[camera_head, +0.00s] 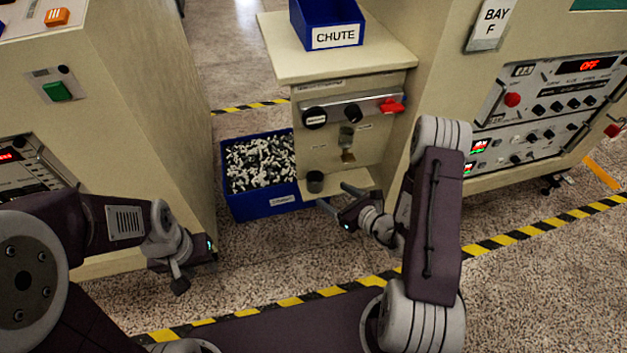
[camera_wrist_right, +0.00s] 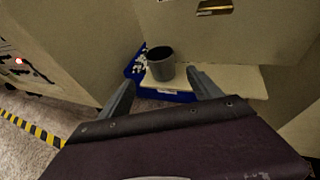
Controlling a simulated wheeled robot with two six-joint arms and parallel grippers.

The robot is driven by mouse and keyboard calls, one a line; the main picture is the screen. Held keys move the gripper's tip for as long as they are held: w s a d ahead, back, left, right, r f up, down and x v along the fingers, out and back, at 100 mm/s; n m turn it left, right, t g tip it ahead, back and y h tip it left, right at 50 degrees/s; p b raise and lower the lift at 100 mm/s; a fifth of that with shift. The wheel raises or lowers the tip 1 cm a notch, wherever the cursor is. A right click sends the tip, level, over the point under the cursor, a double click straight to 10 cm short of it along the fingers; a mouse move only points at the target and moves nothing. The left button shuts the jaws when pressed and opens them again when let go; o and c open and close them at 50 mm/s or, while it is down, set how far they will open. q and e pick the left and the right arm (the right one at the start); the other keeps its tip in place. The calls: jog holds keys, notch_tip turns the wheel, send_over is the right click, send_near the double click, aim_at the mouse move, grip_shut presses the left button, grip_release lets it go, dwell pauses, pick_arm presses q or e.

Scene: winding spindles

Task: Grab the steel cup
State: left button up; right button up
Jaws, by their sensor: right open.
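The steel cup (camera_head: 315,182) is small, dark grey and upright at the left end of the small ledge (camera_head: 350,181) below the chute. In the right wrist view the cup (camera_wrist_right: 160,64) stands ahead of the fingertips, between their lines. My right gripper (camera_head: 334,197) is open and empty, in front of the ledge and just to the near right of the cup. It also shows in the right wrist view (camera_wrist_right: 160,81). My left gripper (camera_head: 190,268) hangs low at the left, away from the cup; its jaw opening is unclear.
A blue bin (camera_head: 262,203) full of small black and white parts stands on the floor left of the ledge. A blue chute tray (camera_head: 327,24) sits on top of the cabinet. Machine cabinets (camera_head: 560,100) flank both sides. Hazard tape (camera_head: 540,229) crosses the floor.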

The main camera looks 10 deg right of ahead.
aim_at(320, 185)
jog(key=b+x, duration=0.2)
jog(key=x, duration=0.1)
jog(key=shift+w+a+f, duration=0.1)
jog(key=shift+a+f, duration=0.05)
jog(key=shift+f, duration=0.05)
jog(key=shift+w+a, duration=0.1)
jog(key=shift+w, duration=0.25)
jog(key=b+x, duration=0.3)
jog(key=x, duration=0.2)
jog(key=shift+d, duration=0.2)
jog(key=shift+w, duration=0.15)
jog(key=shift+r, duration=0.1)
jog(key=c, duration=1.5)
